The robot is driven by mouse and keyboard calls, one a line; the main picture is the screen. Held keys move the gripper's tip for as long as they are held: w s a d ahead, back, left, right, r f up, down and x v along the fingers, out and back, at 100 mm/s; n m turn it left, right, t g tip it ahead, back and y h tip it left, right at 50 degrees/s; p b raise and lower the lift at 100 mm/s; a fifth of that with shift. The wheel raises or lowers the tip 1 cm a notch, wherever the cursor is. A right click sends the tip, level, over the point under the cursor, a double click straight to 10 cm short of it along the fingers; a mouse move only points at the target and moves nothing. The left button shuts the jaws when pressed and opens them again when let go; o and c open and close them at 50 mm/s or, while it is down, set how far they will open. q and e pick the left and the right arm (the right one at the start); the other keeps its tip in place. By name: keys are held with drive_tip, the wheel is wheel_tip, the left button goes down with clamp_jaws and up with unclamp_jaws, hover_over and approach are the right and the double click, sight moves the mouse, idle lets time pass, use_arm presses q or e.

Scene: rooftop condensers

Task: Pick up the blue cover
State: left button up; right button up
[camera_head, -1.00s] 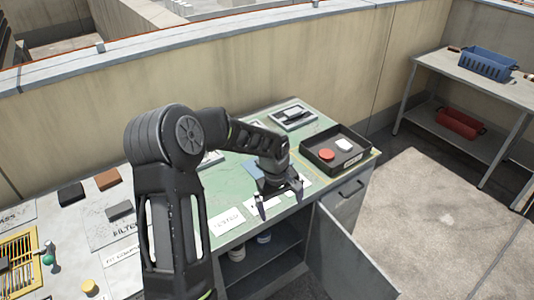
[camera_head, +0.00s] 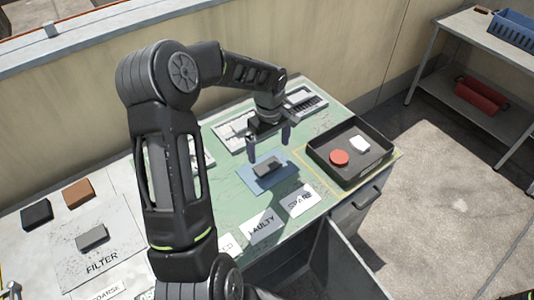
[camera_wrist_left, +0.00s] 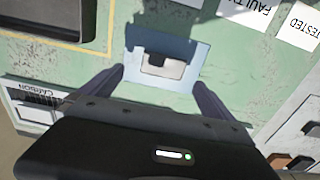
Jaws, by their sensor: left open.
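A flat blue square piece (camera_head: 284,184), the only blue sheet on the green bench, matches the blue cover. A grey block (camera_head: 267,167) sits on its middle; I cannot tell whether it is fixed to it. My left gripper (camera_head: 269,147) is open and empty above the bench, just behind the block, fingers pointing down. In the left wrist view the blue cover (camera_wrist_left: 190,48) and grey block (camera_wrist_left: 163,66) lie beyond and between the open fingers (camera_wrist_left: 159,78). My right gripper is not in view.
A black tray (camera_head: 318,167) with a red disc (camera_head: 339,157) and a white piece (camera_head: 360,144) stands right of the cover. Label cards (camera_head: 263,223) lie in front. Grey framed panels (camera_head: 230,138) lie behind. A wall (camera_head: 330,60) closes the back.

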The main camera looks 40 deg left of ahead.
sight(268, 166)
use_arm(q)
drive_tip(key=shift+s+d+r, duration=0.15)
drive_tip(key=shift+s, duration=0.05)
drive_tip(key=shift+f, duration=1.35)
drive_tip(key=shift+f+p, duration=0.1)
drive_tip(key=shift+p, duration=0.2)
drive_tip(key=shift+f, duration=0.35)
wheel_tip(268, 166, down, 4)
drive_tip(key=shift+s+r+p, duration=0.15)
drive_tip(key=shift+r+p, duration=0.05)
drive_tip(key=shift+p, duration=0.55)
drive_tip(key=shift+f, duration=0.4)
drive_tip(key=shift+c, duration=0.6)
drive_tip(key=c, duration=1.4)
